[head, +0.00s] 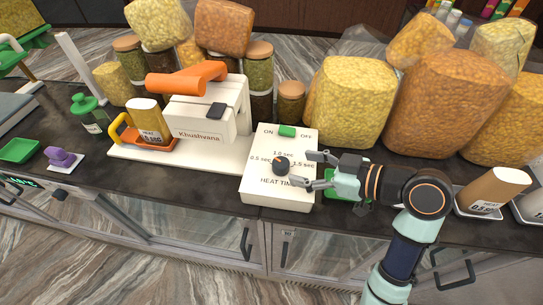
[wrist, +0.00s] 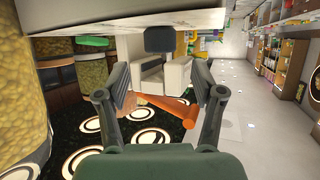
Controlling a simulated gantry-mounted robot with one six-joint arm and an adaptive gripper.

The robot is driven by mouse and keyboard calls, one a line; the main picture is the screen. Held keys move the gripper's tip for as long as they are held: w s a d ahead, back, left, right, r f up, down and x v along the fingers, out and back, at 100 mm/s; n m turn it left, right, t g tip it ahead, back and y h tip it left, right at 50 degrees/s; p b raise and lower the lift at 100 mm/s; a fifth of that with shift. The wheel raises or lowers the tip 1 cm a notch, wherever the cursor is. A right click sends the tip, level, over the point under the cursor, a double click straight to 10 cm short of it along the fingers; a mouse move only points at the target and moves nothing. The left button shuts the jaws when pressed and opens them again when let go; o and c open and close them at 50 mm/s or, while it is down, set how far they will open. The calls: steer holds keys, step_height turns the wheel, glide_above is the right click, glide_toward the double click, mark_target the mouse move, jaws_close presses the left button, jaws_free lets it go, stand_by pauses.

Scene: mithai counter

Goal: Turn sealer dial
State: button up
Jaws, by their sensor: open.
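The sealer dial (head: 281,167) is a small dark round knob on the sloped top of a white control box (head: 262,192). The labels 0.5, 1.0 and 1.5 sec surround it, with HEAT TIME below. A small orange mark shows at its upper-left edge; its exact setting is hard to read. My gripper (head: 306,169) is open just right of the dial, fingers pointing left towards it. In the wrist view the dial (wrist: 159,40) is a dark block ahead, between the open fingers (wrist: 160,84) across the picture. I see no contact with it.
The white sealer (head: 195,120) with an orange handle (head: 187,78) stands left of the box. A green ON/OFF switch (head: 287,131) sits above the dial. Bulging snack bags (head: 352,105) stand behind. A green item (head: 333,190) is partly hidden under my gripper.

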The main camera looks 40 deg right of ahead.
mark_target(281, 165)
steer(key=x, duration=0.7)
steer(key=c, duration=1.2)
steer(key=shift+o, duration=0.2)
steer(key=shift+a, duration=0.1)
steer(key=shift+r+m+h+p, duration=0.1)
steer(key=shift+m+h+p, duration=0.2)
steer(key=shift+p, duration=0.15)
steer(key=m+h+p, duration=0.2)
steer(key=h, duration=0.1)
steer(key=shift+a+r+m, duration=0.1)
steer(key=shift+m, duration=0.3)
steer(key=m+h+p, duration=0.3)
steer(key=h, duration=0.1)
steer(key=shift+r+m+p, duration=0.1)
steer(key=shift+m+p, duration=0.2)
steer(key=shift+p, duration=0.05)
steer(key=m+g+h+p, duration=0.2)
steer(key=m+h, duration=0.1)
steer(key=shift+h, duration=0.3)
steer(key=shift+f+m+g+h+p, duration=0.3)
steer(key=shift+m+g+h, duration=0.4)
steer(key=shift+m+h, duration=0.15)
